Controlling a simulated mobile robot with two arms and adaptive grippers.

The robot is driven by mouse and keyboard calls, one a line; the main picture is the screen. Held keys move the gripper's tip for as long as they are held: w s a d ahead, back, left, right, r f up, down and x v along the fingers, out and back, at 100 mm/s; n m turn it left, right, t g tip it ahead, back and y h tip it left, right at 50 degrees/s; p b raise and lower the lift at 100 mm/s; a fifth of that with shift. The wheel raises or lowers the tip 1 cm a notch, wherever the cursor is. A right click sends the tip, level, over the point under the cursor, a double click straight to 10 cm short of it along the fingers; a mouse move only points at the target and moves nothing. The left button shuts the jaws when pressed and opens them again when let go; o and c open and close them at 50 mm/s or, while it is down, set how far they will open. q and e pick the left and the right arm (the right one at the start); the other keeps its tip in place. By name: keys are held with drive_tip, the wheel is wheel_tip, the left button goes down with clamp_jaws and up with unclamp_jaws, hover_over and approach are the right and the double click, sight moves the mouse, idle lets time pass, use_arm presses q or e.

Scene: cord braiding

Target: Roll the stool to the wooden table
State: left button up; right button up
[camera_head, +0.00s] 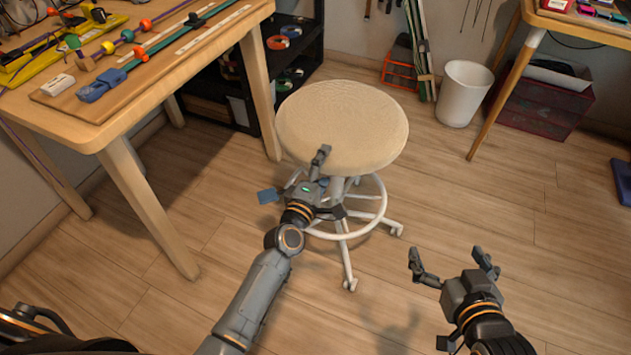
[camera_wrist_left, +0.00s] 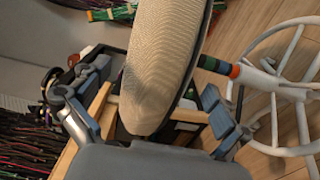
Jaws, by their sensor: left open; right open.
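The stool (camera_head: 342,118) has a round beige padded seat and a white wheeled base (camera_head: 375,217) with a foot ring. It stands upright on the floor, right of the wooden table (camera_head: 62,112). My left gripper (camera_head: 297,178) is open at the seat's near edge, and the arm hides part of the base. In the left wrist view the beige seat (camera_wrist_left: 160,65) lies between the open fingers (camera_wrist_left: 150,108); whether they touch it I cannot tell. My right gripper (camera_head: 453,262) is open and empty above the floor, right of the stool.
A black shelf (camera_head: 308,50) stands behind the wooden table, left of the stool. A white bin (camera_head: 463,92) and a second table (camera_head: 580,25) with a dark red crate (camera_head: 545,108) are at the back right.

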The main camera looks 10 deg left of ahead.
use_arm(q)
drive_tip(key=s+a, duration=0.1)
drive_tip(key=s, duration=0.6)
drive_tip(key=shift+s+a, duration=0.2)
drive_tip(key=s+a, duration=0.1)
drive_tip(key=s, duration=1.4)
drive_tip(key=shift+a, duration=0.3)
use_arm(e)
drive_tip(key=shift+s+d+f+g, duration=0.1)
drive_tip(key=shift+s+f+g, duration=0.3)
drive_tip(key=shift+f, duration=0.1)
drive_tip(key=shift+w+r, duration=0.1)
drive_tip(key=shift+w, duration=0.05)
